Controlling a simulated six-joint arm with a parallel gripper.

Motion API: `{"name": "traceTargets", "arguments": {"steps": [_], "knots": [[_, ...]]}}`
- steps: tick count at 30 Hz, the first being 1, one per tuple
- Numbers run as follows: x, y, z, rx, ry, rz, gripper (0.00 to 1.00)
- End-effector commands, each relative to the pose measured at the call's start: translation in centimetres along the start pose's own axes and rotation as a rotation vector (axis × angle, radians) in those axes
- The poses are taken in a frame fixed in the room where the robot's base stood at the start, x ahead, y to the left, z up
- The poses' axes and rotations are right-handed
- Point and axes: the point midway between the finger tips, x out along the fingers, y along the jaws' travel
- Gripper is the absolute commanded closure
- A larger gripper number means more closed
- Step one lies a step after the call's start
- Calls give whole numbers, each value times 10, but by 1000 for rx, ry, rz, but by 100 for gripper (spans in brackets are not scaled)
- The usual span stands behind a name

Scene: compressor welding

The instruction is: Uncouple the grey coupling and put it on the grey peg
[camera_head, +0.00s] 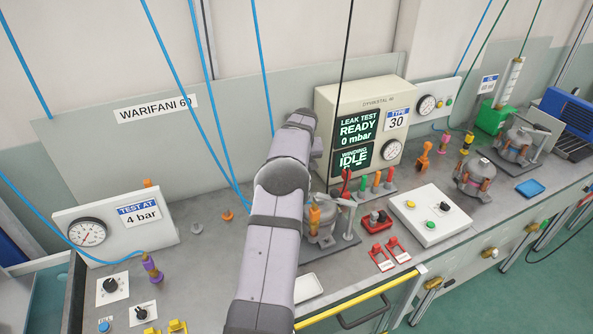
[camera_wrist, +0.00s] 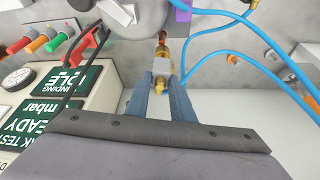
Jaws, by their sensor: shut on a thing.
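In the wrist view my gripper (camera_wrist: 160,92) is shut on the grey coupling (camera_wrist: 160,70), a pale block with brass at its near end. The coupling lies in line with a brass fitting (camera_wrist: 162,42) on the compressor side; I cannot tell whether they are still joined. A blue hose passes close behind the right finger. In the head view my arm hides the gripper and coupling. The compressor (camera_head: 321,236) stands partly behind my arm. A small grey post (camera_head: 197,228) on the bench left of my arm may be the grey peg; it is faint.
The leak test box (camera_head: 330,95) stands close to the right of my wrist. An orange peg (camera_head: 228,215) stands left of my arm. Blue hoses (camera_head: 215,120) hang behind it. A white button box (camera_head: 430,214) and more compressors (camera_head: 475,177) are at the right.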

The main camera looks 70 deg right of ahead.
Motion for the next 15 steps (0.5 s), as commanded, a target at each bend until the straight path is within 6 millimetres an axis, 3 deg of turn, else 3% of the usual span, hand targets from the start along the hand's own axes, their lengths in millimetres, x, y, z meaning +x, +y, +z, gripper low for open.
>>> {"name": "traceTargets", "arguments": {"steps": [5, 8, 15], "knots": [[3, -24, -6, -35, -1, -15, 100], [10, -50, -8, -71, -3, -30, 100], [42, -140, 0, -200, -6, -83, 100]]}}
